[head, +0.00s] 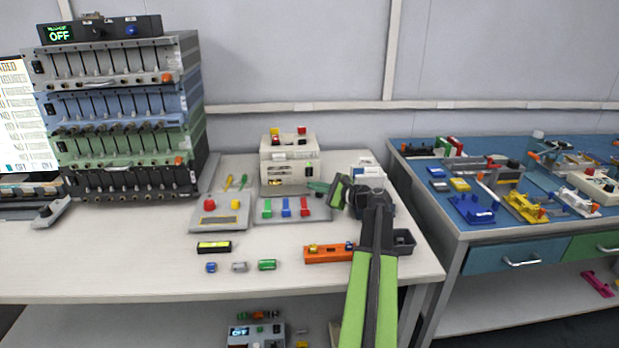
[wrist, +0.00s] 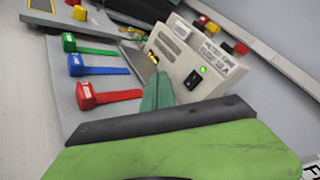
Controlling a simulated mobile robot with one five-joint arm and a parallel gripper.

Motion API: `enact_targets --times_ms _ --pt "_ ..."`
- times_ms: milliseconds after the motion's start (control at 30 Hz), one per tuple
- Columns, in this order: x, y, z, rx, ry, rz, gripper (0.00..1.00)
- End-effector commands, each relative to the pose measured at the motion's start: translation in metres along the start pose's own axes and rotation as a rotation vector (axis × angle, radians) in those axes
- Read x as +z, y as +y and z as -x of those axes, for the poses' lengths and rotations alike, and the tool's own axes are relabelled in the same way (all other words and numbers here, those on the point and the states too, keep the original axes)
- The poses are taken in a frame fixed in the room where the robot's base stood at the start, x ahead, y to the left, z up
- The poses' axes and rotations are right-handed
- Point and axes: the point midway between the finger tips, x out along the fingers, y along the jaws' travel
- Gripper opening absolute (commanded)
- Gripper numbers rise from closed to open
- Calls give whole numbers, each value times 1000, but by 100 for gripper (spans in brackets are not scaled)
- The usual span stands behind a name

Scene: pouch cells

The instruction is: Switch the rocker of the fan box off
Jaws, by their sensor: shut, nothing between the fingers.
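A cream box (head: 290,165) stands at the back of the white bench; it has a black rocker and fits the fan box, but its label is too blurred to confirm this. In the wrist view the cream box (wrist: 205,62) is tilted by the camera angle. Its black rocker (wrist: 193,80) is on the front face, with a lit green lamp (wrist: 203,69) above it. I cannot tell which side of the rocker is pressed. My gripper (head: 317,187) is shut and empty, just in front of the box. Its teal fingertips (wrist: 158,88) point at the front face, left of the rocker; contact cannot be told.
A grey panel with green, blue and red levers (head: 286,208) lies below my gripper. Red and yellow buttons sit on the box top. An orange holder (head: 329,253) and small cells lie nearer. A rack (head: 120,115) stands left; a blue table (head: 440,210) stands right.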

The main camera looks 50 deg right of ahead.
Motion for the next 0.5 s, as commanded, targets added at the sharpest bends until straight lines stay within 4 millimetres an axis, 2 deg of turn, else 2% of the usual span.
enact_targets --times_ms 300,500 --pt "-26 -24 -34 0 0 0 0" --pt "-29 -29 -40 0 0 0 0"
